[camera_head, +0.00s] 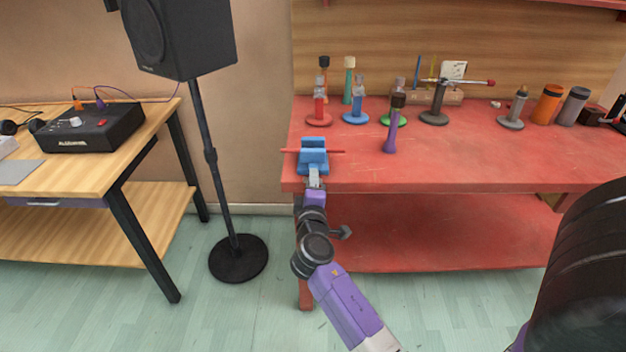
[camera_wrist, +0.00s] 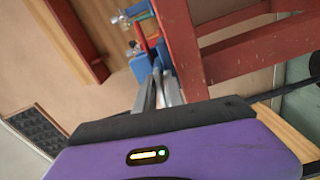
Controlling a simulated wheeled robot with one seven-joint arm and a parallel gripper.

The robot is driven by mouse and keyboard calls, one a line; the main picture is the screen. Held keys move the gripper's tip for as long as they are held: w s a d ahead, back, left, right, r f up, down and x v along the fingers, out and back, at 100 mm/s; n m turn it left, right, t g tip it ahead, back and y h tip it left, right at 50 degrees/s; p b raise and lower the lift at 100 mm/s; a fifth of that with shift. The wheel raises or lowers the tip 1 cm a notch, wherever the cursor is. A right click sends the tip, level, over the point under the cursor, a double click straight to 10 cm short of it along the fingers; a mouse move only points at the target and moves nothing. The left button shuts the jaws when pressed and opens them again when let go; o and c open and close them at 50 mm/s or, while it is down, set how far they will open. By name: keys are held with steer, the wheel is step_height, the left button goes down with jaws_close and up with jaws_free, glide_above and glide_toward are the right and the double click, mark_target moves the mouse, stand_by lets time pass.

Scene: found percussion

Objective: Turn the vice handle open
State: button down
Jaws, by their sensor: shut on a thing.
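The blue vice (camera_head: 313,152) sits at the front left corner of the red workbench (camera_head: 450,175). A thin red bar (camera_head: 330,151) shows at the vice, sticking out to its left and right. My gripper (camera_head: 314,178) is at the front of the vice, just below its blue body. In the wrist view my gripper's fingers (camera_wrist: 159,88) reach up to the blue vice (camera_wrist: 143,65) and are shut at its front. The fingers and vice hide what is between them, and the vice handle is not clearly seen there.
Several coloured bottles on stands, such as a red one (camera_head: 319,108), and a purple-handled tool (camera_head: 393,130) stand on the bench behind and right of the vice. A black speaker stand (camera_head: 214,165) and a wooden table (camera_head: 135,158) are at left.

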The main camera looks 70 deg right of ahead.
steer(key=shift+a, duration=0.1)
steer(key=c, duration=1.5)
jaws_free()
steer(key=shift+o, duration=0.2)
steer(key=shift+f, duration=0.15)
